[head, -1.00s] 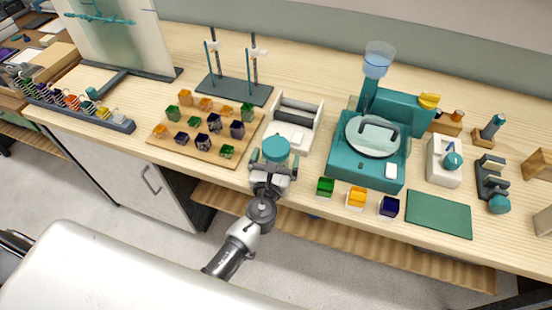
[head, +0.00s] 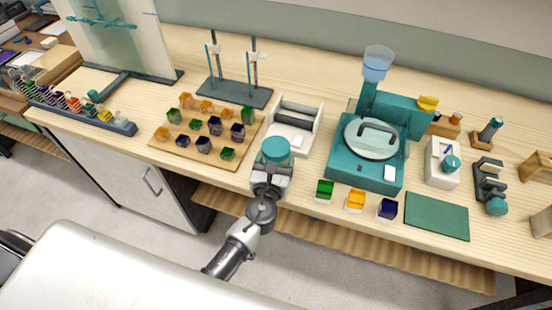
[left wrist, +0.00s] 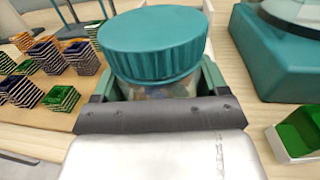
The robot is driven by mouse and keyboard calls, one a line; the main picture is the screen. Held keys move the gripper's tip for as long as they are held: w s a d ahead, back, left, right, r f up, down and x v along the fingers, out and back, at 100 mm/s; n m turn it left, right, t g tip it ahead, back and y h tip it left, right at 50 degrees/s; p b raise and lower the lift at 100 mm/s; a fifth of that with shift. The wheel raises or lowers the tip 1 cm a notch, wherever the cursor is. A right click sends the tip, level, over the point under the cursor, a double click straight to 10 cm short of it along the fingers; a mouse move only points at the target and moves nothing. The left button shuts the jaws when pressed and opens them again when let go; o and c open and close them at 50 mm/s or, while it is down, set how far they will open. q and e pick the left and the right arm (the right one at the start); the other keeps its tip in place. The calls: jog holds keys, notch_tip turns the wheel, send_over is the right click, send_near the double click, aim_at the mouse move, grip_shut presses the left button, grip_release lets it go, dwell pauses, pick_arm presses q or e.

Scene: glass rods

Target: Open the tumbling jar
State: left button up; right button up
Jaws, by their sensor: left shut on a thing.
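The tumbling jar (head: 275,150) stands at the front part of the wooden bench, in front of the white roller stand. Its ribbed teal lid (left wrist: 152,45) is on top and fills the upper middle of the left wrist view. Below the lid a strip of clear body (left wrist: 160,90) shows blurred coloured contents. My left gripper (head: 272,170) reaches in from the front edge and is shut on the jar body below the lid, with a green finger on each side in the wrist view. The lower jar is hidden by the gripper. My right gripper is not in view.
The white roller stand (head: 304,112) is just behind the jar. A board of coloured glass pieces (head: 225,117) lies to the left. A teal machine (head: 343,176) stands to the right, with small green, amber and blue trays (head: 355,208) before it. A green mat (head: 436,216) lies farther right.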

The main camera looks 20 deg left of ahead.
aim_at(279, 160)
pick_arm(q)
jog(key=r+p, duration=0.1)
jog(key=r, duration=0.1)
jog(key=d+r+p, duration=0.1)
jog(key=r+p, duration=0.1)
jog(key=shift+s+d+r, duration=0.15)
jog(key=shift+d+r, duration=0.05)
jog(key=shift+r, duration=0.05)
jog(key=s+d+r+p, duration=0.2)
jog(key=d+r+p, duration=0.2)
jog(key=d, duration=0.6)
jog(key=shift+s+r, duration=0.35)
jog(key=shift+r, duration=0.4)
jog(key=o, duration=0.5)
jog(key=shift+c, duration=0.2)
jog(key=c, duration=0.7)
jog(key=shift+a, duration=0.1)
jog(key=shift+c, duration=0.2)
